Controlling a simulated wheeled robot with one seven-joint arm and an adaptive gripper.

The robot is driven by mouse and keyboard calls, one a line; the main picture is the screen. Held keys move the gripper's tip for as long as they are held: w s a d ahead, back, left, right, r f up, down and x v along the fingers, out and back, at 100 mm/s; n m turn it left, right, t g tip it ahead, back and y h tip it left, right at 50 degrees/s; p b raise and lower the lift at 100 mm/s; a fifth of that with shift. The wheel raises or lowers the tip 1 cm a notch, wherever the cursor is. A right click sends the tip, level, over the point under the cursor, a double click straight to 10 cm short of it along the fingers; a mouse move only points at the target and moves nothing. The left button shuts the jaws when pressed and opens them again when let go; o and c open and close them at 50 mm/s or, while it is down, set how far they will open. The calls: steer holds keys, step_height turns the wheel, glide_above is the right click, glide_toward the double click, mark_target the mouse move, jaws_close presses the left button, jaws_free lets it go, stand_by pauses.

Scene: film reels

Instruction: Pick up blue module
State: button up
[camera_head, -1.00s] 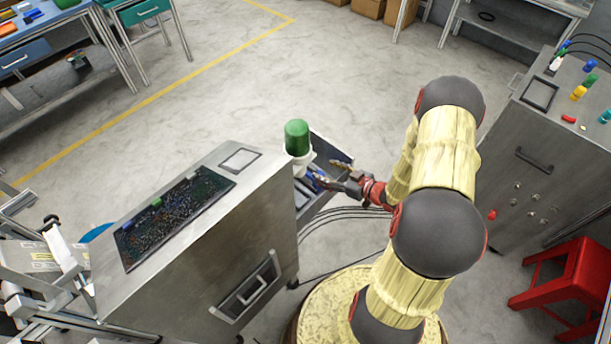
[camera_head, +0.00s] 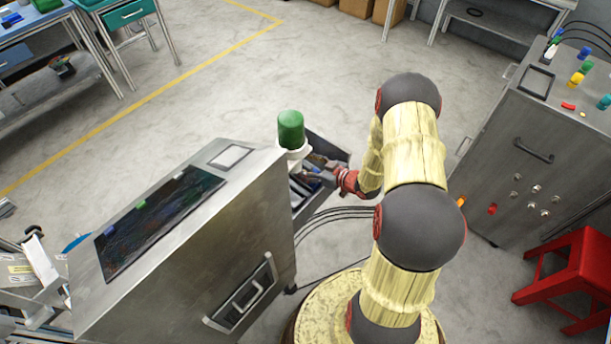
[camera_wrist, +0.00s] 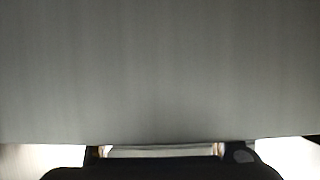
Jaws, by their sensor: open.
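My gripper (camera_head: 326,172) is open and reaches into the open drawer at the far side of the grey metal cabinet. Small dark blue parts (camera_head: 312,181) lie in the drawer beside and below the fingers; I cannot tell whether one of them is the blue module or whether the fingers touch anything. Another small blue piece (camera_head: 108,231) sits at the near left edge of the cabinet's dark panel (camera_head: 155,218). In the wrist view, a plain grey surface (camera_wrist: 160,70) fills most of the picture and no blue thing shows.
The drawer (camera_head: 338,158) has low walls around my gripper. A green-capped white cylinder (camera_head: 291,130) stands at the cabinet corner next to it. Black cables (camera_head: 345,212) run behind the cabinet. A second cabinet (camera_head: 530,150) and a red stool (camera_head: 570,270) are at right. Open floor lies beyond.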

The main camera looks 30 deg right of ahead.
steer(key=c, duration=0.4)
